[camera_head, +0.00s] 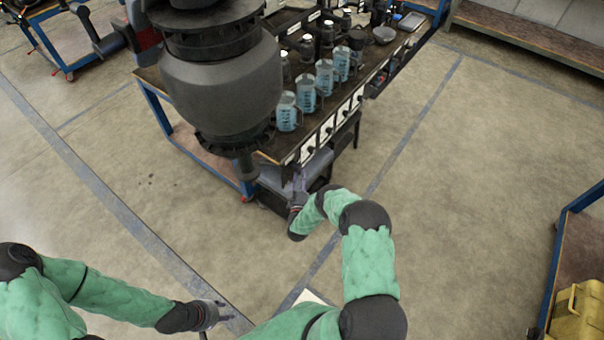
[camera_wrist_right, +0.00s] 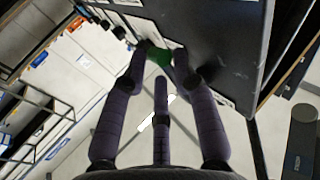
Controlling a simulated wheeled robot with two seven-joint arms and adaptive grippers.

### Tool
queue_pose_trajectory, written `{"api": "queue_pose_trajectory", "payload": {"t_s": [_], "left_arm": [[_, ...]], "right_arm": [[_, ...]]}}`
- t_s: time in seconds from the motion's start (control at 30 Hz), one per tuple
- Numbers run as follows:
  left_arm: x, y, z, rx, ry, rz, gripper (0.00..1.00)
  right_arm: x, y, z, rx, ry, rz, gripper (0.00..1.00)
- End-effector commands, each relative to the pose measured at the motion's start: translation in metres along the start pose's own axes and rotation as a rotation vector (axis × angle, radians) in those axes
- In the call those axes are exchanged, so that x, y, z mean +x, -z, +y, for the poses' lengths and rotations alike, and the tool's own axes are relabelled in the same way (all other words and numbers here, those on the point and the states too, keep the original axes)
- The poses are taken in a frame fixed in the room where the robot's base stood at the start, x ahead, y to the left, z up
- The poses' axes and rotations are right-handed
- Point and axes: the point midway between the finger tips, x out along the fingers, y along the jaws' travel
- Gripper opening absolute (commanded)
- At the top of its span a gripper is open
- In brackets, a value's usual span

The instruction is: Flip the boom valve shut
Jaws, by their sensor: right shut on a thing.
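In the right wrist view, a small green part (camera_wrist_right: 158,56), which looks like the boom valve's handle, sits between the fingertips of my right gripper (camera_wrist_right: 161,58). The gripper is shut on it, against the edge of a large dark panel (camera_wrist_right: 225,40). Its exact tilt cannot be told, as the fingers cover part of it. In the head view my right gripper (camera_head: 298,190) reaches the near end of the workbench, and the green part cannot be made out. My left gripper (camera_head: 208,316) hangs low at the lower left, away from the bench; its fingers are too small to judge.
A large grey tank-like body (camera_head: 222,85) fills the upper left of the head view, above the bench. The workbench (camera_head: 290,152) carries several jars of blue liquid (camera_head: 324,76). A yellow case (camera_head: 578,312) sits at the lower right.

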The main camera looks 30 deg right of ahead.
Motion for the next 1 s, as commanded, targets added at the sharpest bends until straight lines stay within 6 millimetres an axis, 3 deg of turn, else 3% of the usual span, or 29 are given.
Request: {"api": "queue_pose_trajectory", "payload": {"t_s": [0.03, 0.3, 0.87, 0.9, 0.93, 1.0], "left_arm": [[-0.007, 0.000, 0.003, 0.000, 0.000, 0.000, 0.40], [-0.019, -0.001, 0.007, 0.000, 0.000, 0.000, 0.40], [-0.022, -0.001, 0.008, 0.000, 0.000, 0.000, 0.40], [-0.022, -0.001, 0.008, 0.000, 0.000, 0.000, 0.40], [-0.022, -0.001, 0.008, 0.000, 0.000, 0.000, 0.40], [-0.022, -0.001, 0.008, 0.000, 0.000, 0.000, 0.40]], "right_arm": [[0.001, 0.008, -0.004, 0.019, 0.009, -0.016, 0.00], [-0.004, 0.009, -0.007, 0.086, 0.010, -0.117, 0.00], [-0.004, 0.009, -0.009, 0.110, 0.012, -0.147, 0.00], [-0.004, 0.009, -0.009, 0.110, 0.012, -0.147, 0.34], [-0.004, 0.009, -0.009, 0.110, 0.012, -0.147, 0.42], [-0.004, 0.009, -0.009, 0.110, 0.012, -0.148, 0.42]]}}
